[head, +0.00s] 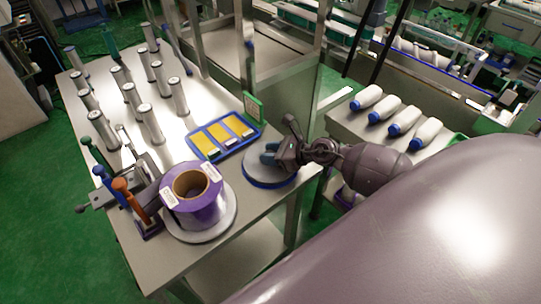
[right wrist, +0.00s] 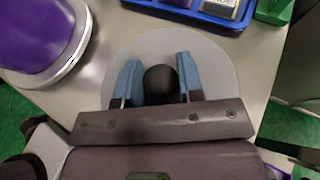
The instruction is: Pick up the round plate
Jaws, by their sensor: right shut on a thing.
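The round plate (head: 257,172) is a grey disc with a blue rim at the right front edge of the metal table. It also shows as a pale grey disc in the right wrist view (right wrist: 215,70). A black round knob (right wrist: 160,84) stands at its middle. My right gripper (head: 270,155) is over the plate, and its blue fingers (right wrist: 159,82) are shut on the knob, one on each side. I cannot tell whether the plate is resting on the table or slightly raised. My left gripper is not in view.
A purple roll (head: 205,209) sits on another round base (head: 226,224) left of the plate. A blue tray (head: 213,156) with yellow items lies behind it. Several upright cylinders (head: 150,124) stand at the back left. Several white bottles (head: 398,118) lie on the right table.

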